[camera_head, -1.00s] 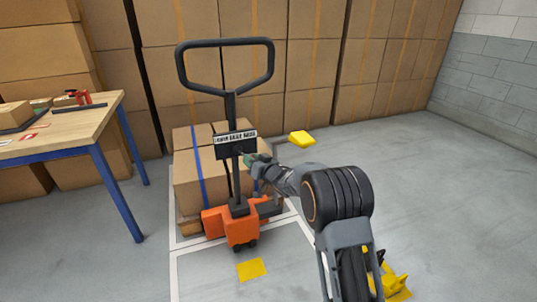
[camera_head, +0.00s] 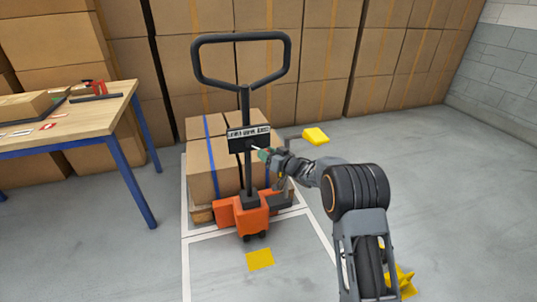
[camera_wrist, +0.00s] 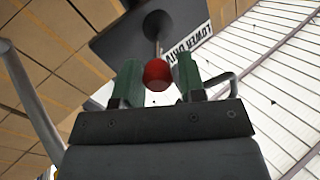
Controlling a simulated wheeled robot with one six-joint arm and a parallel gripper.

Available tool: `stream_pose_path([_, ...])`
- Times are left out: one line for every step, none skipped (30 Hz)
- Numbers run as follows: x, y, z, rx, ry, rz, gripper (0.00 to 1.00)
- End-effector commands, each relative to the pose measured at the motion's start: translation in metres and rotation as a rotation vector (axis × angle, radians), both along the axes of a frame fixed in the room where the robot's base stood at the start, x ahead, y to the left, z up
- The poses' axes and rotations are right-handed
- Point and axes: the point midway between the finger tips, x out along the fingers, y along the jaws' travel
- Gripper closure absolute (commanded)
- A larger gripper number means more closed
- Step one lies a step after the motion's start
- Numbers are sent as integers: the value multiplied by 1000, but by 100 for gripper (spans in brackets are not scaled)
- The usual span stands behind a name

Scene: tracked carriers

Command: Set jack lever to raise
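The orange pallet jack (camera_head: 242,216) stands upright with a black loop handle on a column. A dark control plate with a white label (camera_head: 248,131) is on the column; the small lettering is hard to read. In the wrist view part of the label (camera_wrist: 187,45) reads "LOWER DRIV". The jack lever has a red knob (camera_wrist: 157,74) on a thin rod from the dark plate. My gripper (camera_head: 263,154) is at the plate's right side. In the wrist view its green fingers (camera_wrist: 157,66) are open, one on each side of the knob, with a slight gap at the right.
Strapped cartons on a pallet (camera_head: 204,213) sit behind the jack. A wooden table (camera_head: 95,117) with blue legs is at left. A yellow block (camera_head: 315,136) is right of the cartons. Stacked boxes line the back. The floor at right is mostly clear.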

Motion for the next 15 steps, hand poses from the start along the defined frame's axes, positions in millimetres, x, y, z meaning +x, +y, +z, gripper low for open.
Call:
stream_pose_path([0,-1,0,0,0,-1,58])
stream_pose_path([0,-1,0,0,0,-2,55])
stream_pose_path([0,-2,0,-1,1,-3,51])
stream_pose_path([0,-2,0,-1,1,-3,48])
stream_pose_path([0,-2,0,-1,1,-4,47])
stream_pose_path([0,-2,0,0,1,-4,47])
stream_pose_path([1,-3,0,0,1,-4,47])
stream_pose_path([0,-3,0,0,1,-4,47])
stream_pose_path([1,-3,0,0,1,-4,47])
stream_pose_path([1,-3,0,0,1,-4,47])
stream_pose_path([0,-3,0,0,2,-5,47])
stream_pose_path([0,-3,0,0,2,-5,47])
stream_pose_path([-1,-4,0,0,2,-5,47])
stream_pose_path([-2,-6,0,0,2,-5,47])
stream_pose_path([-4,-8,0,0,3,-5,47])
